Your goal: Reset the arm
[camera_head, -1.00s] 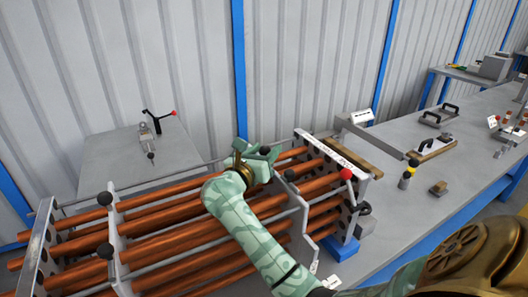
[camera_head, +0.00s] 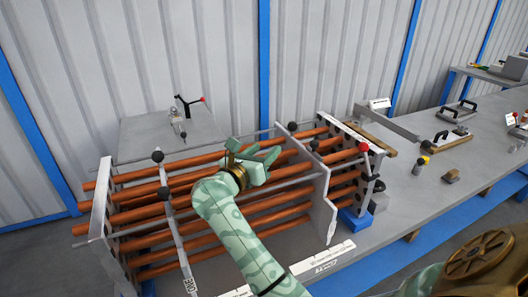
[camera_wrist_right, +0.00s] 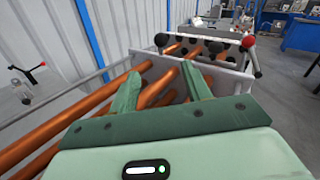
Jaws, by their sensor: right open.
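My right gripper (camera_head: 276,155) is in front of and above the flanged shell's rods in the head view. In the right wrist view it (camera_wrist_right: 163,78) is open, its two green fingers apart with nothing gripped between them. The bundle of copper-coloured rods (camera_head: 160,226) runs through upright metal plates below and behind it; a plate with round holes (camera_wrist_right: 218,50) lies beyond the fingertips. I cannot tell whether a finger touches a rod. My right arm hides part of the rods. My left gripper is not in view.
A red-knobbed lever (camera_head: 365,147) stands at the shell's right end. A grey table (camera_head: 150,135) with a clamp-like tool is behind. Free room lies above the rods.

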